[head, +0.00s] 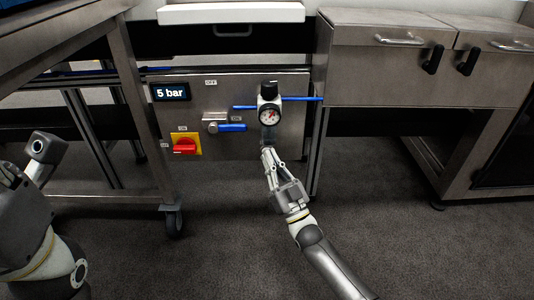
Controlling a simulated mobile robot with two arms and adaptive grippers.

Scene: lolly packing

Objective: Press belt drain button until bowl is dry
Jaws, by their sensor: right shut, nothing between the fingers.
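A pressure regulator with a round gauge (269,115) and a dark top knob is mounted on the steel panel (290,82). Blue air lines run into it from both sides. My right gripper (266,151) is shut and empty, pointing up, with its fingertips just below the regulator's lower end. Whether the tips touch it I cannot tell. The drain button and any water in the bowl cannot be made out at this size. My left arm shows at the lower left, but its gripper is not in view.
The panel also carries a "5 bar" display (171,92), a red rotary switch (185,146) on a yellow plate and a blue-handled valve (232,127). Steel cabinets (385,75) stand at right, a wheeled steel frame (125,85) at left. The dark floor in front is clear.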

